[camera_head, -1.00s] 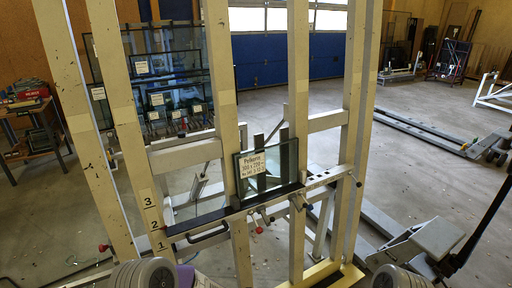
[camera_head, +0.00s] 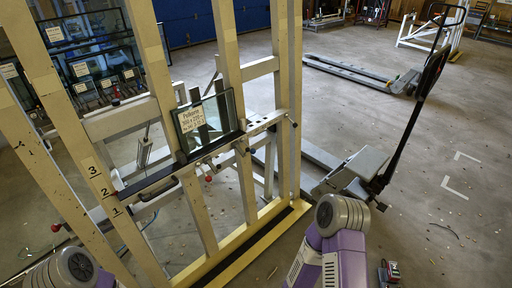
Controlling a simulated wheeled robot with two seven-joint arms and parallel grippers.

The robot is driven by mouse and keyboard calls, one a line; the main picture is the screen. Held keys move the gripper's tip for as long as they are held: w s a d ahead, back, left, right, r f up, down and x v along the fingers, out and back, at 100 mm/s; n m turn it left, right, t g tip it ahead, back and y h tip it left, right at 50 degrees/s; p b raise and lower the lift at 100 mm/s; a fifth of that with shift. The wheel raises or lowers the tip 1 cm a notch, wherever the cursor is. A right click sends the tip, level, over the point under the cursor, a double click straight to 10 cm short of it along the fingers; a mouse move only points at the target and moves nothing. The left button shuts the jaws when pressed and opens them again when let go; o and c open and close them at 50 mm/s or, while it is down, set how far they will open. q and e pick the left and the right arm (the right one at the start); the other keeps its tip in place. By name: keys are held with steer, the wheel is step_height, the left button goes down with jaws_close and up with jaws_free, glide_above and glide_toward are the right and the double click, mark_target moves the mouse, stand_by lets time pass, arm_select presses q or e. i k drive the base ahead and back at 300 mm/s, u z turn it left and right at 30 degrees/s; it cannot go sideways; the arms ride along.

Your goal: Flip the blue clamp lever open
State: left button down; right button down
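A tall cream-coloured glass frame (camera_head: 232,75) stands in front of me. A small glass pane with a white label (camera_head: 191,119) rests on its dark ledge (camera_head: 162,174). Along the cross rail are several small levers and knobs, among them a red knob (camera_head: 208,178). I cannot make out a blue clamp lever; at this size I cannot tell which part it is.
A pallet jack (camera_head: 356,172) with a dark upright handle stands right of the frame. The frame's yellow base beam (camera_head: 237,250) runs along the floor. Open floor lies at the right.

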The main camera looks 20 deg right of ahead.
mark_target(252, 151)
steer(key=u, duration=0.8)
steer(key=k, duration=0.15)
steer(key=z, duration=1.8)
steer(key=i, duration=0.75)
steer(key=u, duration=0.6)
steer(key=i, duration=0.55)
steer(key=u, duration=0.7)
